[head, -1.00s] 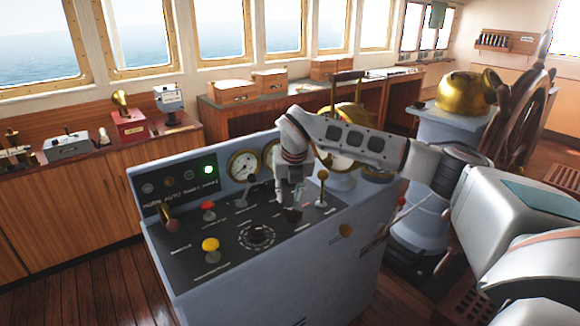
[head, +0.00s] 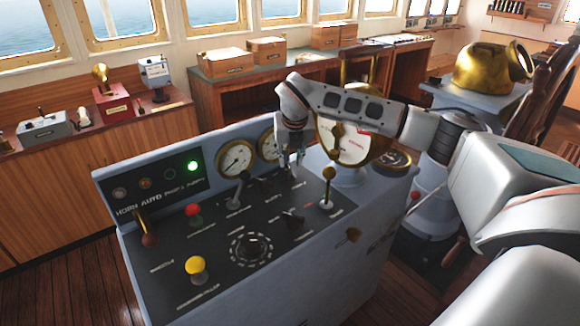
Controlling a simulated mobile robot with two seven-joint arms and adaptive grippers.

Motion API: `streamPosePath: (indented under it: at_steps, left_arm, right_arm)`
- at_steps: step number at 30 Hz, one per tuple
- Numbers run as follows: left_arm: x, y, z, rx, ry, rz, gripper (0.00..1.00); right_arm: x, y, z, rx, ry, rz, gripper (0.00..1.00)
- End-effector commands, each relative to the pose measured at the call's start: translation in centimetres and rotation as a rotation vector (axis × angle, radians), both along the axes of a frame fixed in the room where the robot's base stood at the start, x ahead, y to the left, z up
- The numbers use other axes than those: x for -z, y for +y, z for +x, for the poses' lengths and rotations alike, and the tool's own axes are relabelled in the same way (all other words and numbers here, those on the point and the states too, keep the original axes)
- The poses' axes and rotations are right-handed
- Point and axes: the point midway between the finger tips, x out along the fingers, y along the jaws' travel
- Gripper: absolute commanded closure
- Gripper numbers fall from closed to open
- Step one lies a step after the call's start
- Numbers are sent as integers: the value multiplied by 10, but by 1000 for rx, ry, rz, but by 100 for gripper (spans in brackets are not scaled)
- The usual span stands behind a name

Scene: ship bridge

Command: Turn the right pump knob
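The grey-blue console (head: 330,262) stands in the middle of the head view with a dark sloping control panel. Two small dark knobs show on it: one (head: 293,216) near the right middle, the other (head: 264,184) farther back beside a lever. Their labels are too small to read, so I cannot tell which is the right pump knob. My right gripper (head: 292,165) points down over the back right of the panel, behind the nearer knob and apart from it. Its fingers look slightly apart, with nothing seen between them. My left gripper is not in view.
Close by are a brass-topped lever (head: 328,188), a red button (head: 193,210), a yellow knob (head: 195,265), a round dial (head: 251,245) and a gauge (head: 235,158). A green lamp (head: 193,166) is lit. A brass instrument (head: 350,140) stands behind my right gripper.

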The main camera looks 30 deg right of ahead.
Motion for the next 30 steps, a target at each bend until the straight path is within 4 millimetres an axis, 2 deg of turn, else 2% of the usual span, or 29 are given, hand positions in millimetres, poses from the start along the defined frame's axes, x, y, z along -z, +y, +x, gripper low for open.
streamPosePath:
  at_steps: [3, 9, 15, 22, 23, 25, 30]
  left_arm:
    - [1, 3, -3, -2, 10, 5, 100]
    - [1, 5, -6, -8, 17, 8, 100]
    - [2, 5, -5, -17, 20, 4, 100]
    - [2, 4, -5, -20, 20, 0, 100]
    - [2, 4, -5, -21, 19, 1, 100]
    - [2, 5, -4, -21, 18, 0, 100]
    - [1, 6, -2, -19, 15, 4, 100]
  right_arm:
    - [19, -3, 6, 1, 2, 0, 74]
    - [43, -8, 16, 1, 1, 0, 74]
    - [53, -10, 20, 0, -1, 0, 74]
    - [54, -10, 20, 0, -1, 0, 74]
    - [53, -10, 20, 0, -1, 0, 80]
    - [53, -10, 20, 0, -1, 0, 98]
    - [53, -10, 20, 0, -1, 0, 100]
